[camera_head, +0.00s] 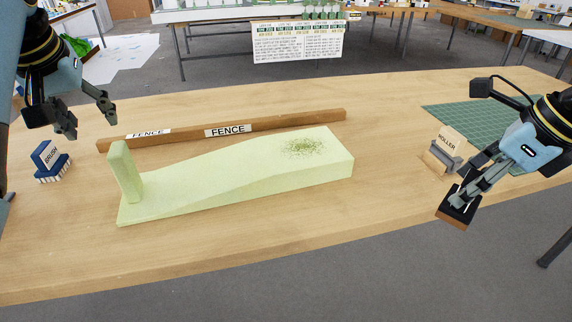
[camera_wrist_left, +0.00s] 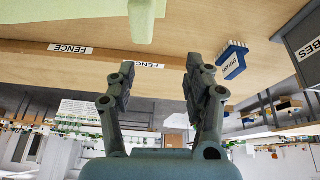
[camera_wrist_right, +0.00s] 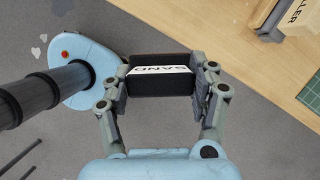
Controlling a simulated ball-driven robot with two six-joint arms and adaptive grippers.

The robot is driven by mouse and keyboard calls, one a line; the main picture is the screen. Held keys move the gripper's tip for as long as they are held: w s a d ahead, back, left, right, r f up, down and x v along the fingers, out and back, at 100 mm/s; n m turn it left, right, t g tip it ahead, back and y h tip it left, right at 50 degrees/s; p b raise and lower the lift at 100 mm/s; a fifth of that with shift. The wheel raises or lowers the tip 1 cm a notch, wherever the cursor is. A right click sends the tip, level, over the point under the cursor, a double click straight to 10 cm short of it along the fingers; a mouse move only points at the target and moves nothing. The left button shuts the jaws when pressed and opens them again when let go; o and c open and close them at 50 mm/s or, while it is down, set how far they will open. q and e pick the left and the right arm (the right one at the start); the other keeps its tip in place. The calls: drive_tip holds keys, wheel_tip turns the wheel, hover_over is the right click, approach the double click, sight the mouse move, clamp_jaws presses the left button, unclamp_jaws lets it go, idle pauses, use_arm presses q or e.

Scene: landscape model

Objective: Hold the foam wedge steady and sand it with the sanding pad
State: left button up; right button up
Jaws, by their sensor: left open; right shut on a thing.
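The pale green foam wedge (camera_head: 235,178) lies on the table in front of the fence, with an upright post (camera_head: 124,172) at its left end and dark green specks on its raised right part. My left gripper (camera_head: 88,116) is open and empty above the table, left of the wedge and apart from it. My right gripper (camera_head: 463,198) is shut on the sanding pad (camera_head: 457,212), right of the wedge and near the table's front edge. The pad, labelled SAND, also shows between the fingers in the right wrist view (camera_wrist_right: 160,83). The wedge's edge shows in the left wrist view (camera_wrist_left: 75,20).
A wooden fence (camera_head: 280,123) runs behind the wedge. A blue brush (camera_head: 50,162) stands at the left. A roller (camera_head: 442,152) stands by the green cutting mat (camera_head: 465,119) at the right. The table between wedge and roller is clear.

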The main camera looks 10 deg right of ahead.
sight(130, 170)
use_arm(q)
drive_tip(key=shift+g, duration=0.8)
drive_tip(key=s+d, duration=0.2)
drive_tip(key=s, duration=0.1)
drive_tip(key=shift+d, duration=0.4)
drive_tip(key=x, duration=1.2)
drive_tip(key=shift+a, duration=0.2)
clamp_jaws()
drive_tip(key=shift+r, duration=0.1)
drive_tip(key=shift+s+d+f, duration=0.2)
drive_tip(key=shift+d+f, duration=0.05)
drive_tip(key=shift+f, duration=0.05)
